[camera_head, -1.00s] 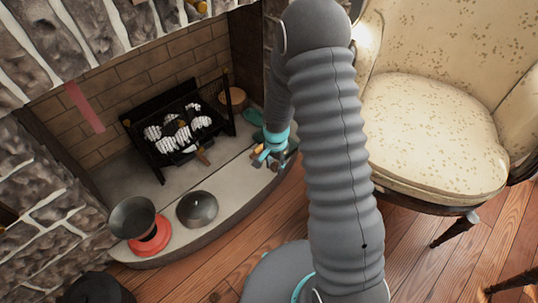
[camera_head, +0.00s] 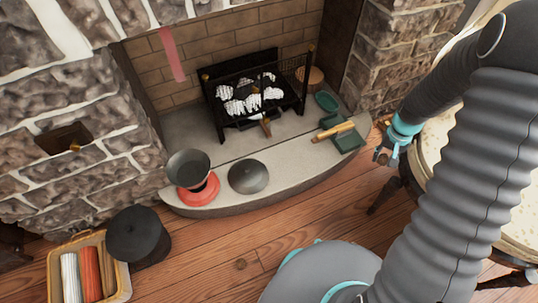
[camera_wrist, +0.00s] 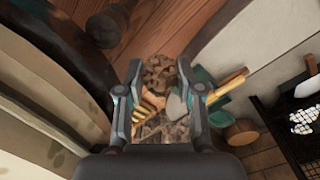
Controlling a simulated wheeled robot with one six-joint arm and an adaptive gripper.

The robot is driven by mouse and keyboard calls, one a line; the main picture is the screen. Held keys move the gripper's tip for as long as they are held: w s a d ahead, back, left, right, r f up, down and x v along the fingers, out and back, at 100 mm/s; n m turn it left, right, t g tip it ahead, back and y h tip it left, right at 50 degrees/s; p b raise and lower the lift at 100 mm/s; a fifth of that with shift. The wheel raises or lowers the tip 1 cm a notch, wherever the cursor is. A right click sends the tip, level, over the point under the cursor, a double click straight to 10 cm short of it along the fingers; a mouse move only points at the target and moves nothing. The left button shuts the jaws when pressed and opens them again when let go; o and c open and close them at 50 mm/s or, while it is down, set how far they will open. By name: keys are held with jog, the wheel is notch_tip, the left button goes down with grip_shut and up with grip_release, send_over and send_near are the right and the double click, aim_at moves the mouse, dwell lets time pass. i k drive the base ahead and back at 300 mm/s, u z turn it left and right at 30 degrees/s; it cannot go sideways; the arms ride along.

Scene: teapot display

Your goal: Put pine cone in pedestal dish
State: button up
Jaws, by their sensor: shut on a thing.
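My gripper (camera_head: 386,156) is held up at the right, beside the right end of the hearth and in front of the armchair. It is shut on the pine cone (camera_head: 381,158), which shows as a small brown lump at the fingertips. In the wrist view, the brown scaly pine cone (camera_wrist: 159,70) sits between the two fingers (camera_wrist: 162,95). The pedestal dish (camera_head: 187,165), a dark bowl above a round red base, stands at the left end of the hearth, well apart from my gripper.
A dark round dome or bowl (camera_head: 248,176) is right of the dish. A green dustpan-like tray (camera_head: 349,140) with a tan handle lies at the hearth's right. A fire grate (camera_head: 215,120) stands behind. A black pot (camera_head: 138,236) and yellow basket (camera_head: 124,272) are at lower left.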

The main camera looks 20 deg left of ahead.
aim_at(184, 177)
jog(key=k, duration=1.9)
jog(key=u, duration=1.1)
jog(key=i, duration=1.65)
jog(key=u, duration=0.05)
